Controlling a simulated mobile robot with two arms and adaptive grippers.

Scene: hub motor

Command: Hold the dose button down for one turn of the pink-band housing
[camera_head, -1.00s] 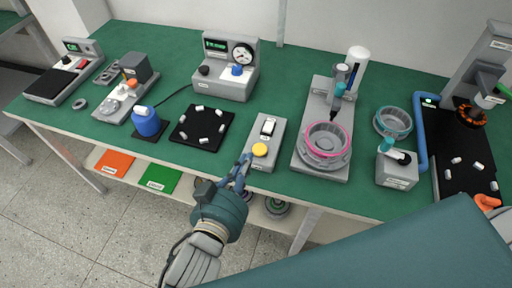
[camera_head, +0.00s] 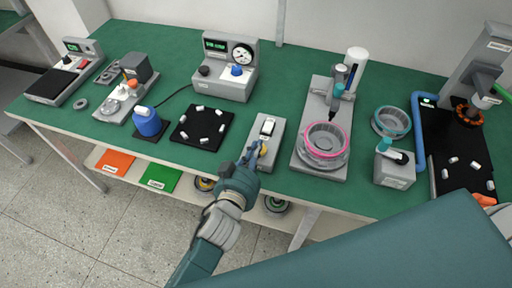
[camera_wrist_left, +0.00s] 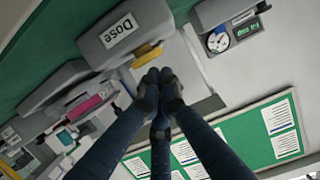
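The dose box (camera_head: 266,126) is grey with a white rocker on top and a yellow dose button (camera_head: 263,150) at its near end. In the left wrist view the box carries the label "Dose" (camera_wrist_left: 118,30), and the yellow button (camera_wrist_left: 147,57) shows beside my fingertips. My left gripper (camera_head: 252,157) has its fingers together at the button and partly covers it; I cannot tell whether it presses. The fingers (camera_wrist_left: 158,78) hold nothing. The pink-band housing (camera_head: 325,139) sits on the grey dispenser stand, below the dispenser tip (camera_head: 335,92).
A teal-band ring (camera_head: 391,122) and a small grey box (camera_head: 396,168) stand right of the dispenser. The gauge unit (camera_head: 226,68) stands behind. Green mat around the dose box is clear.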

